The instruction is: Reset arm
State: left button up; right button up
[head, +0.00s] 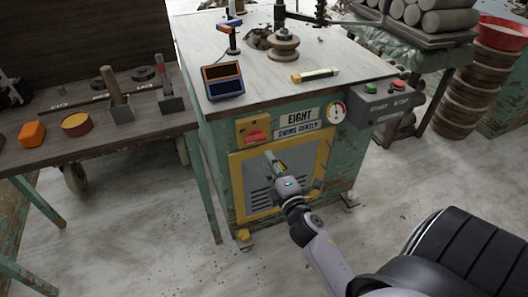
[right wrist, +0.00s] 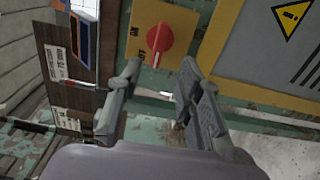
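My right gripper (head: 276,163) is in front of the yellow-framed grille panel (head: 236,172) of a green machine (head: 218,150), below its red knob (head: 257,135). In the right wrist view the gripper (right wrist: 158,75) has its two fingers apart with nothing between them. The red knob (right wrist: 160,42) on its yellow plate lies beyond the fingertips, apart from them. My right arm reaches in from the lower right of the head view. My left gripper is in neither view.
A workbench (head: 40,142) stands left. The floor in front is open.

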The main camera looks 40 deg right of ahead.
jog(key=shift+v, duration=1.05)
jog(key=s+a+f+m+g, duration=0.2)
jog(key=s+f+m+g, duration=0.1)
jog(key=f, duration=0.5)
jog(key=s+a+f+m+g+y, duration=0.1)
jog(key=s+a+f+m+g, duration=0.15)
jog(key=f, duration=0.55)
jog(key=s+a+f+m+g, duration=0.1)
jog(key=s+f+m+g, duration=0.25)
jog(key=f, duration=0.35)
jog(key=s+a+f+m+g+y, duration=0.35)
jog(key=s+a+f+g, duration=0.4)
jog(key=s+f, duration=0.6)
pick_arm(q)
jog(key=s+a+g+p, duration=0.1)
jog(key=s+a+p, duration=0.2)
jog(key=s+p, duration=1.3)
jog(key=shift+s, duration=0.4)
pick_arm(e)
jog(key=s+d+r, duration=0.1)
jog(key=s+d, duration=0.1)
jog(key=s, duration=1.6)
jog(key=shift+r, duration=0.25)
